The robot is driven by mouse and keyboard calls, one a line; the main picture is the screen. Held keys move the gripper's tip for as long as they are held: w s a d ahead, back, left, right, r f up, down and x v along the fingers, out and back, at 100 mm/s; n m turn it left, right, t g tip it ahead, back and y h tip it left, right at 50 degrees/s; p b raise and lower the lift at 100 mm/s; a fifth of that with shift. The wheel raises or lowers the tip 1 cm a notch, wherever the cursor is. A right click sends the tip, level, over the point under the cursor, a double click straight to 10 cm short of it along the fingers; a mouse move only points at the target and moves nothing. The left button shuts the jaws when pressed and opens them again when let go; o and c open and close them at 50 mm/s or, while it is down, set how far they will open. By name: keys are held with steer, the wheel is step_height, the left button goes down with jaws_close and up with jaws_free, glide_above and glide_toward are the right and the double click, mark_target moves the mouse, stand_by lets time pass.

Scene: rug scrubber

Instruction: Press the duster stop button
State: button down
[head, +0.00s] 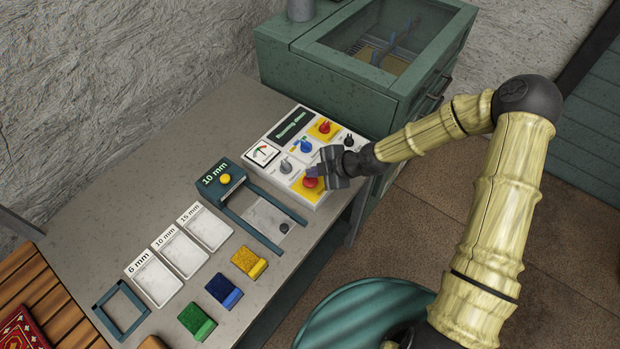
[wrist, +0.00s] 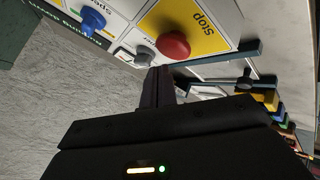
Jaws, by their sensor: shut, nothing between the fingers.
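The stop button is a red dome on a yellow plate of the white control panel (head: 333,146). It shows in the head view (head: 310,183), and in the wrist view (wrist: 173,46) beside the word "Stop". My gripper (head: 314,170) is shut and empty, with its fingers right by the red button in the head view. In the wrist view the closed fingertips (wrist: 160,72) end just below the button in the picture, near a grey knob (wrist: 145,55). I cannot tell whether they touch anything.
The panel also carries a blue knob (head: 303,146), a gauge (head: 262,153), a second red control on yellow (head: 324,127) and a lit display (head: 292,125). A green glass-topped cabinet (head: 340,75) stands behind. A "10 mm" fixture (head: 219,181), white trays and coloured brushes occupy the table.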

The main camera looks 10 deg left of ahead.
mark_target(317, 183)
steer(key=shift+r+p, duration=1.45)
steer(key=shift+r, duration=1)
steer(key=shift+d, duration=0.1)
steer(key=shift+s+d, duration=0.1)
steer(key=shift+d, duration=0.25)
steer(key=s+d+r+m+h, duration=0.2)
steer(key=d+r+m+h, duration=0.1)
steer(key=d+m, duration=0.4)
steer(key=s+d+r+m+h, duration=0.15)
steer(key=d+m+h, duration=0.25)
steer(key=d, duration=0.5)
steer(key=s+d+r+m+h, duration=0.2)
steer(key=s+d+r+m, duration=0.7)
steer(key=d+r+m, duration=0.2)
steer(key=m, duration=0.2)
steer(key=shift+m+t, duration=0.4)
